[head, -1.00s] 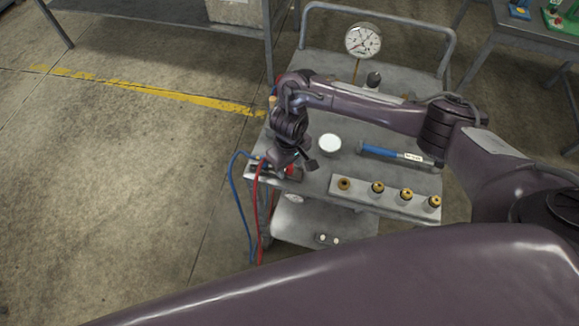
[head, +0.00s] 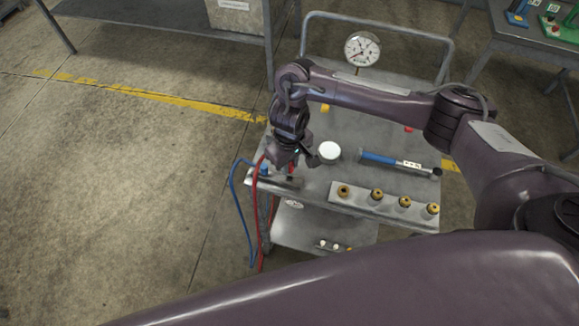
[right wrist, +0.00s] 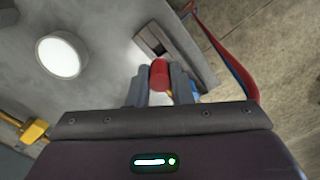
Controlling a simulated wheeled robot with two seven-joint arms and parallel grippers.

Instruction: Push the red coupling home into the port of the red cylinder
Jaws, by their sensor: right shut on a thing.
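My right gripper (head: 292,166) is above the near left corner of the cart. In the right wrist view, its fingers (right wrist: 160,88) are shut on the red coupling (right wrist: 159,74), whose red end shows between them. The red hose (head: 256,200) runs up to the gripper. I cannot make out the red cylinder as a whole; a small red piece (head: 408,129) shows just below my right forearm, and I cannot tell if it belongs to it. No port shows. My left gripper is out of view.
A blue coupling (head: 264,170) with its blue hose (head: 236,195) sits beside the gripper at a grey holder (head: 288,183). A gauge (head: 362,49) stands behind.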

